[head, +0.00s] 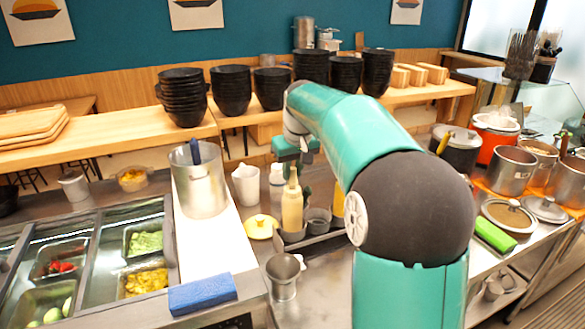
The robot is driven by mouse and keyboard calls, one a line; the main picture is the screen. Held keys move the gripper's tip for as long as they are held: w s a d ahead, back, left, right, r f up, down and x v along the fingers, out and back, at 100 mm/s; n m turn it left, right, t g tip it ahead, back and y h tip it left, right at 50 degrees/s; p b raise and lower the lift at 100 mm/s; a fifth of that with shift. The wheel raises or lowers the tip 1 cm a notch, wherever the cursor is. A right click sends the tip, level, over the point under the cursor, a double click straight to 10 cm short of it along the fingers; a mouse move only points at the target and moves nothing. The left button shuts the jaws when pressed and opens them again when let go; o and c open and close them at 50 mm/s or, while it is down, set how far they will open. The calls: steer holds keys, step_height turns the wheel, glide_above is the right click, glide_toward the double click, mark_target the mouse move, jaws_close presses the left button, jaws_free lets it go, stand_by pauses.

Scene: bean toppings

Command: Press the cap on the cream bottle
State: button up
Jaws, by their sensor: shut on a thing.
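A pale tan squeeze bottle (292,208) with a pointed nozzle stands upright in a holder on the steel counter. A white bottle (277,178) stands just behind and left of it, and I take it to be the cream bottle. My gripper (297,157) is above these bottles, at the white bottle's top. It is shut on what seems to be the cap, which is small and mostly hidden by the fingers. I cannot tell whether the cap touches the bottle.
A tall steel pot (201,180) and a white jug (246,184) stand to the left. A steel cup (283,277) and a blue sponge (202,293) are nearer. Stacked black bowls (231,90) line the back shelf. Pots (511,170) crowd the right.

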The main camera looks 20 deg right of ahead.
steer(key=shift+f, duration=0.35)
steer(key=shift+f, duration=0.2)
stand_by(0.4)
steer(key=o, duration=1.2)
steer(key=shift+o, duration=0.2)
steer(key=shift+r, duration=3.25)
